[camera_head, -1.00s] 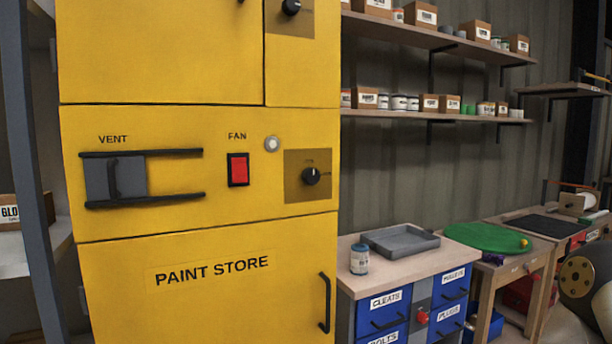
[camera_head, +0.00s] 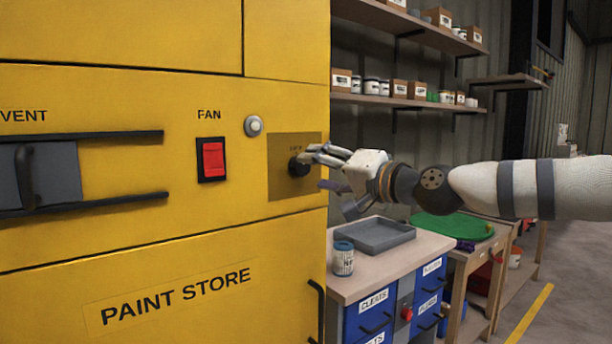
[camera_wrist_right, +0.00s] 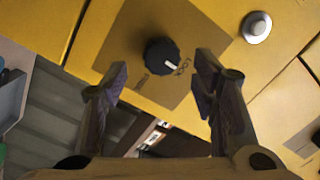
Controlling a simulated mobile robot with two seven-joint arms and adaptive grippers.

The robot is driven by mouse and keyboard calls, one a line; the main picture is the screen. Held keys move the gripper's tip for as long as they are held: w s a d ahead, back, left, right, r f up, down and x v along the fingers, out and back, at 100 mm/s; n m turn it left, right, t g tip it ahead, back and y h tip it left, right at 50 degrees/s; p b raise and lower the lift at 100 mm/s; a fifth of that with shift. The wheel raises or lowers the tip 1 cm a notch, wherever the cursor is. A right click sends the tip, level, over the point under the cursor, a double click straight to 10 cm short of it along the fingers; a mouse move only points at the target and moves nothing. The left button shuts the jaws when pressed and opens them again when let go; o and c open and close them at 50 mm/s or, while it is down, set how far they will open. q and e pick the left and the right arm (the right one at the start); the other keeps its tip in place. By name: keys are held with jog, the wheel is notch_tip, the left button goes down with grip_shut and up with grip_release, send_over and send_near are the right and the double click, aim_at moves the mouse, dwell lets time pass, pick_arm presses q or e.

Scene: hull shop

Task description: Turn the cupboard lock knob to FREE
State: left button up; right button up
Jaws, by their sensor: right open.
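The black lock knob (camera_head: 298,167) sits on a brown square plate (camera_head: 283,190) on the yellow paint store cupboard (camera_head: 150,235). My left gripper is not in view.
A red FAN switch (camera_head: 213,159) and a round grey button (camera_head: 253,125) are left of the plate. A black-railed VENT slide (camera_head: 40,175) is farther left. Below right, a bench holds a grey tray (camera_head: 372,236) and a small can (camera_head: 343,258).

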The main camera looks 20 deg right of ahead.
aim_at(304, 166)
jog(key=x, duration=0.3)
jog(key=shift+w+a+r, duration=0.1)
jog(key=shift+w, duration=0.1)
jog(key=c, duration=1.2)
jog(key=shift+o, duration=0.2)
